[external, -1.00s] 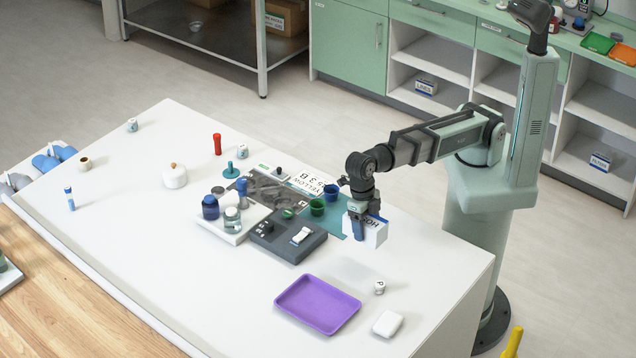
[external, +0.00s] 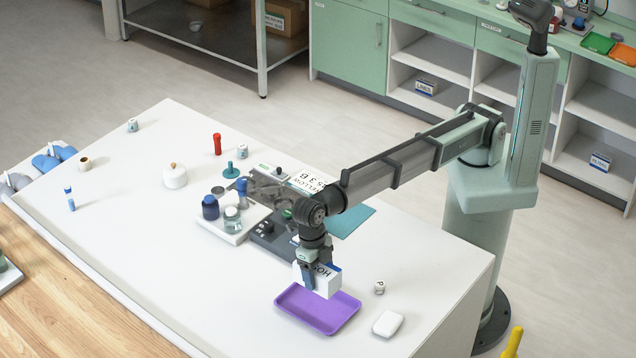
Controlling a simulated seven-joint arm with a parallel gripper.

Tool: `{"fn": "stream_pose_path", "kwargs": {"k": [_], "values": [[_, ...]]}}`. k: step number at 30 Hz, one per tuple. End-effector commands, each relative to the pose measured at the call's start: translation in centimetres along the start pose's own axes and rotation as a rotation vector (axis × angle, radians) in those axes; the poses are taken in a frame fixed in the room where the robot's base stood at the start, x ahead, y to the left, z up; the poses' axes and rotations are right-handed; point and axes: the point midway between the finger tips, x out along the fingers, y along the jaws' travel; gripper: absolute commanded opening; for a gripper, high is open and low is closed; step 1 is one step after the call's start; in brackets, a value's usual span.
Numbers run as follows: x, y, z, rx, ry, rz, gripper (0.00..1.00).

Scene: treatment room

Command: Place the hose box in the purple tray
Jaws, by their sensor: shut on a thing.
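The hose box (external: 324,283) is a white box with dark lettering and a blue edge. My gripper (external: 310,277) points down and is shut on it. The purple tray (external: 310,318) is a shallow rectangular tray near the front right of the white table. The box is over the tray's back part and hides some of its far rim. I cannot tell exactly how high the box is above the tray floor.
A white block (external: 388,323) and a small white cup marked P (external: 379,287) stand right of the tray. A dark grey device (external: 268,236), partly hidden by my arm, and a blue-lidded jar (external: 210,207) are behind it. The table left of the tray is clear.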

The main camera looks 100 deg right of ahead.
Motion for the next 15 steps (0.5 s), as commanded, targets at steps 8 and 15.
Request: {"fn": "stream_pose_path", "kwargs": {"k": [8, 15], "values": [[4.2, -0.2, 0.6, 0.003, 0.000, -0.001, 0.37], [6.2, -0.1, 0.9, 0.002, 0.000, 0.000, 0.37]]}}
